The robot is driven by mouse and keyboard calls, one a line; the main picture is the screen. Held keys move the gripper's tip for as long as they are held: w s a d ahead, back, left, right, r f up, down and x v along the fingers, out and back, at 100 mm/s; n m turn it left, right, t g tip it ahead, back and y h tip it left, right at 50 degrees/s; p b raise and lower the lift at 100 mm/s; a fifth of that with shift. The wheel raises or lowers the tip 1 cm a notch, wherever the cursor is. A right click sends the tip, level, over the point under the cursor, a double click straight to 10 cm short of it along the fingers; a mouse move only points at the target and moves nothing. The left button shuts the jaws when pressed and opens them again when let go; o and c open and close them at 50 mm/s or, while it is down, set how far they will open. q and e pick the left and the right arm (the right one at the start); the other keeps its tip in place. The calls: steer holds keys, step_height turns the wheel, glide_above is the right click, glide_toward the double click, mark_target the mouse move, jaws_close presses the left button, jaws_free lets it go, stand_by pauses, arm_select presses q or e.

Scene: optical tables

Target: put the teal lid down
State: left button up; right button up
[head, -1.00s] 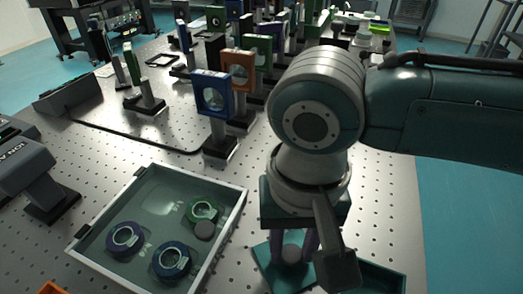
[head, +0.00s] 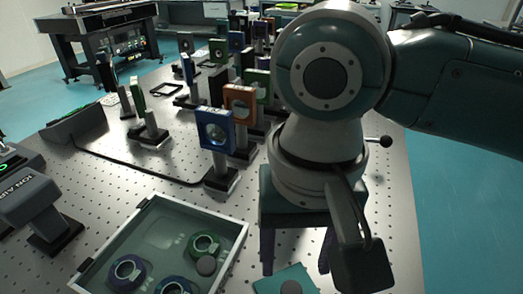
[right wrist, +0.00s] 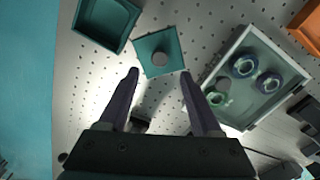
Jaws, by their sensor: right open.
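The teal lid (head: 284,282) is a flat square with a round grey knob. It lies on the perforated table at the bottom edge of the head view, partly cut off. In the right wrist view the whole lid (right wrist: 160,52) shows, lying flat beside an open teal box (right wrist: 105,22). My right gripper (head: 297,262) is open and empty, its two dark fingers spread. In the right wrist view the gripper's fingertips (right wrist: 158,72) are apart from the lid and its knob. My left gripper is not in view.
A grey tray (head: 150,204) with several ringed optics stands left of the lid; it also shows in the right wrist view (right wrist: 292,62). A blue optic mount (head: 214,130) and several others stand behind. An orange object (right wrist: 308,25) is at the upper right of the wrist view.

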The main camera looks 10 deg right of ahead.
step_height(320, 180, up, 5)
steer(key=s+a+f+n+t+y, duration=0.1)
steer(key=s+a+f+n+y, duration=0.15)
steer(key=s+a, duration=0.25)
steer(key=s+d+n+t+h, duration=0.1)
steer(key=s+d, duration=0.2)
steer(key=d, duration=0.4)
steer(key=s+d+f+n+t+h, duration=0.1)
steer(key=s+d, duration=0.3)
steer(key=d, duration=0.3)
steer(key=shift+d+t+p, duration=0.2)
steer(key=shift+t+p, duration=0.1)
steer(key=shift+s, duration=0.1)
